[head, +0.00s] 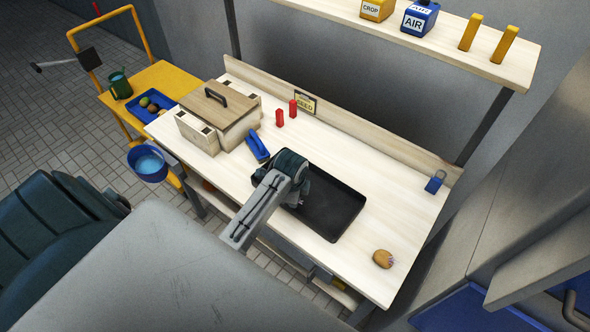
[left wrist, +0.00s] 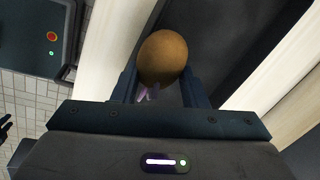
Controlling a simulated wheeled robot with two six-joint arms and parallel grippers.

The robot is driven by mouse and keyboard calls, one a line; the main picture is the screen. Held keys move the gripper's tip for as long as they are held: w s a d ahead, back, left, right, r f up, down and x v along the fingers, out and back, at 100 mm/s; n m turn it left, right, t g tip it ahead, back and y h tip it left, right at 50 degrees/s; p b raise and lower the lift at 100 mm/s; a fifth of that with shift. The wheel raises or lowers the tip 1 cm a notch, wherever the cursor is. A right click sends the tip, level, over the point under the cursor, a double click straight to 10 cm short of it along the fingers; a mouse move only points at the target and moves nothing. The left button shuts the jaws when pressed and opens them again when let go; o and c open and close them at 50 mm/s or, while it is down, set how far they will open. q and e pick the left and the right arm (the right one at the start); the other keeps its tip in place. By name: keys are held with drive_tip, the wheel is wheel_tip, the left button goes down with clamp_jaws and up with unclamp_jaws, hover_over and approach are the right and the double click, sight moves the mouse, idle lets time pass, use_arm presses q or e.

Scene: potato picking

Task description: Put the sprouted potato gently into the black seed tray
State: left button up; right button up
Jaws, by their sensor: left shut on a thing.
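The black seed tray (head: 335,212) lies on the bench, and its dark surface also shows in the left wrist view (left wrist: 228,40). My left gripper (head: 294,190) is over the tray's left part; its fingertips are hidden in the head view. In the left wrist view it is shut on a brown potato (left wrist: 163,55) with purple sprouts near the palm. The gap between this potato and the tray cannot be judged. Another brown potato with pale pinkish sprouts (head: 383,259) lies on the bench right of the tray. My right gripper is not in view.
A blue padlock-like item (head: 435,182) is at the right. A yellow cart (head: 160,76) holds a blue tray (head: 151,103). The bench right of the tray is mostly clear.

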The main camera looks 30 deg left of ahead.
use_arm(q)
drive_tip(key=shift+f, duration=0.15)
drive_tip(key=o, duration=1.1)
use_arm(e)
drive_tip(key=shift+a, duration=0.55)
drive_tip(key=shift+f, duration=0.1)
use_arm(q)
drive_tip(key=shift+r, duration=0.5)
drive_tip(key=r+b, duration=0.1)
drive_tip(key=r, duration=0.2)
drive_tip(key=s+r+b, duration=0.1)
drive_tip(key=r, duration=0.1)
drive_tip(key=r+b, duration=0.1)
drive_tip(key=r, duration=0.2)
drive_tip(key=shift+s+d+r, duration=0.3)
drive_tip(key=shift+s, duration=0.1)
drive_tip(key=shift+s+r, duration=0.15)
drive_tip(key=shift+r, duration=0.35)
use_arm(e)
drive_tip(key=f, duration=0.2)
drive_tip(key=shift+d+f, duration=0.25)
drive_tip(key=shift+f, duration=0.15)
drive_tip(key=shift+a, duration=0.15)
